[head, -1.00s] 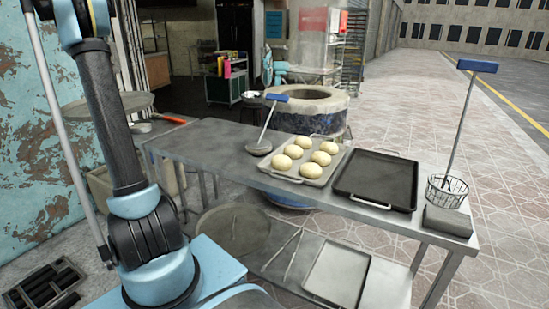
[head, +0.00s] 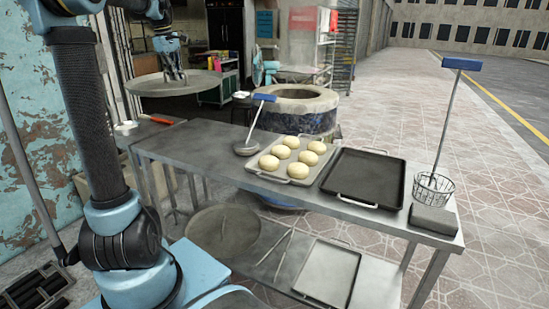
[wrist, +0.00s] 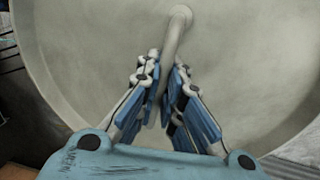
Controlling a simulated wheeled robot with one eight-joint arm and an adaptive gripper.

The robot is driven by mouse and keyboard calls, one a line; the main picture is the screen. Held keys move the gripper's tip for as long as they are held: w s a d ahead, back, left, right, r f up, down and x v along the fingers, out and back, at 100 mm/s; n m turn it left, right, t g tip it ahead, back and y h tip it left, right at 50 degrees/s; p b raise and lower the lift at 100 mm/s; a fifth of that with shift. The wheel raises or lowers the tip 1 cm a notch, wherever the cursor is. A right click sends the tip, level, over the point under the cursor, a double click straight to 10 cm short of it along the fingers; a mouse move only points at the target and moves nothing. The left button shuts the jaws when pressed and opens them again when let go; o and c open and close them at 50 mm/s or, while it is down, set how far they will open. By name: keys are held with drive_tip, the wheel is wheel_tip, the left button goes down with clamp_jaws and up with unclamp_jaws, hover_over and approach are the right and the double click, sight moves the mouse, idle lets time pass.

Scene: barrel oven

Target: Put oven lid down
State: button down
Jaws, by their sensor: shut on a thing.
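The oven lid (head: 205,86) is a wide grey round disc at the upper left of the head view, held level in the air. In the wrist view the lid (wrist: 75,60) fills most of the picture. My gripper (head: 175,76) is above the lid. In the wrist view my gripper (wrist: 160,98) has its blue fingers shut on the lid's bent metal handle (wrist: 175,38). The barrel oven (head: 322,118) stands behind the table, to the right of the lid. Its round top opening is uncovered.
A metal table (head: 190,140) in front of the oven bears a tray (head: 252,170) of several dough balls, a dark tray (head: 365,175), a ladle (head: 246,147) and a wire basket (head: 433,188). Another round lid (head: 222,235) lies on the lower shelf. Paving right of the oven is clear.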

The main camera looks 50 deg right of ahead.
sight(194, 84)
drive_tip(key=s, duration=0.1)
drive_tip(key=s+d, duration=0.1)
drive_tip(key=s, duration=0.3)
drive_tip(key=shift+s+d+r, duration=0.25)
drive_tip(key=shift+d, duration=0.1)
drive_tip(key=s+f, duration=0.2)
drive_tip(key=shift+d+f, duration=0.3)
drive_tip(key=shift+d, duration=0.05)
drive_tip(key=f, duration=0.9)
drive_tip(key=s+f, duration=0.1)
drive_tip(key=f, duration=0.4)
drive_tip(key=shift+s+f, duration=0.1)
drive_tip(key=shift+f, duration=2.75)
drive_tip(key=c, duration=1.8)
unclamp_jaws()
drive_tip(key=shift+o, duration=0.2)
drive_tip(key=shift+r, duration=0.1)
